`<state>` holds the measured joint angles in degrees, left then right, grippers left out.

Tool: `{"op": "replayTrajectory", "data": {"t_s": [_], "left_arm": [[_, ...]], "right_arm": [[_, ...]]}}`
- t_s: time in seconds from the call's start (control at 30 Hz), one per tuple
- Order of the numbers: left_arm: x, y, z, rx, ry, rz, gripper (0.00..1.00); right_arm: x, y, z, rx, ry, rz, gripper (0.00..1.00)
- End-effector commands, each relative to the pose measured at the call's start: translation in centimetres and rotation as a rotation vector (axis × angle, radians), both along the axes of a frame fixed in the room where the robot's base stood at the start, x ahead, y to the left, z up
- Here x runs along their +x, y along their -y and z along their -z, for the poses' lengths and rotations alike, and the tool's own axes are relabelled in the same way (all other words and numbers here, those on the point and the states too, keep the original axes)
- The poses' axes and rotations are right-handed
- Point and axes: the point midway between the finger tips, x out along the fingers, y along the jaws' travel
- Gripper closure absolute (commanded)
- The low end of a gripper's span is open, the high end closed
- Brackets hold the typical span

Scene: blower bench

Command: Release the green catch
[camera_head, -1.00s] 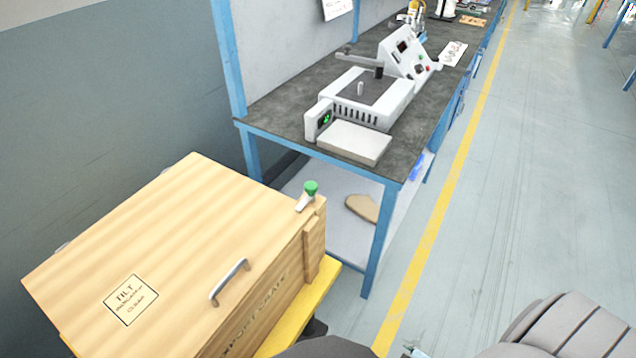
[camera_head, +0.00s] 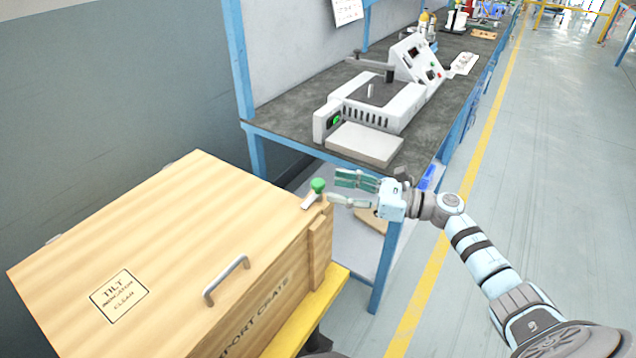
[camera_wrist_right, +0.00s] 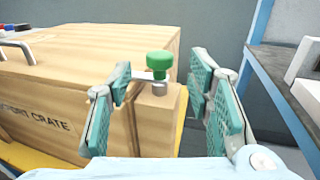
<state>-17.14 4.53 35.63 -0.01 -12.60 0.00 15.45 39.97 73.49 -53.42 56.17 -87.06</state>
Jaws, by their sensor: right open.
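The green catch (camera_head: 318,186) is a round green knob on a short metal lever at the right corner of the wooden crate's lid. In the right wrist view the green catch (camera_wrist_right: 159,63) stands upright between my open fingers, farther out than their tips. My right gripper (camera_head: 340,189) is open and empty, just to the right of the catch in the head view. It also shows in the right wrist view (camera_wrist_right: 160,85), with green pads apart on both sides. The wooden crate (camera_head: 150,235) is closed. My left gripper is not in view.
The crate has a metal handle (camera_head: 227,280) and rests on a yellow support (camera_head: 315,315). A blue-framed workbench (camera_head: 290,110) with a white scale-like device (camera_head: 365,143) stands behind the gripper. The floor to the right is clear.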

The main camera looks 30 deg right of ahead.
Motion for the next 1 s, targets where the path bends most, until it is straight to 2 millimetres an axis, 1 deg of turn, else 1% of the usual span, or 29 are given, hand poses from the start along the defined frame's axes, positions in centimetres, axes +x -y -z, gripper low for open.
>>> {"op": "replayTrajectory", "data": {"t_s": [0.03, 0.1, 0.23, 0.37, 0.6, 0.67, 0.9, 1.0], "left_arm": [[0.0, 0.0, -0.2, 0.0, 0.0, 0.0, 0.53], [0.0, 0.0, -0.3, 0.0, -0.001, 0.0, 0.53], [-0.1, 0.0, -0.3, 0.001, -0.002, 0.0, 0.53], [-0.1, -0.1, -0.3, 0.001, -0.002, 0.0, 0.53], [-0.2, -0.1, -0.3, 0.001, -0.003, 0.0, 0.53], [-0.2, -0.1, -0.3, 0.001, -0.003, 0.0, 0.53], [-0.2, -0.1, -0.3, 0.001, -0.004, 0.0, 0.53], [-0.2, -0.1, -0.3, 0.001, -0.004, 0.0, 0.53]], "right_arm": [[0.9, -0.9, -0.3, 0.006, 0.004, 0.0, 0.53], [1.9, -1.9, -0.2, 0.005, 0.002, 0.0, 0.53], [3.3, -3.3, -0.1, 0.004, 0.001, 0.002, 0.53], [4.0, -4.0, 0.0, 0.002, -0.002, 0.002, 0.53], [4.0, -4.0, 0.1, 0.001, -0.003, 0.002, 0.53], [4.0, -4.0, 0.1, 0.001, -0.003, 0.002, 0.61], [4.0, -4.0, 0.1, 0.001, -0.003, 0.002, 1.0], [4.0, -4.0, 0.1, 0.001, -0.003, 0.003, 1.0]]}}
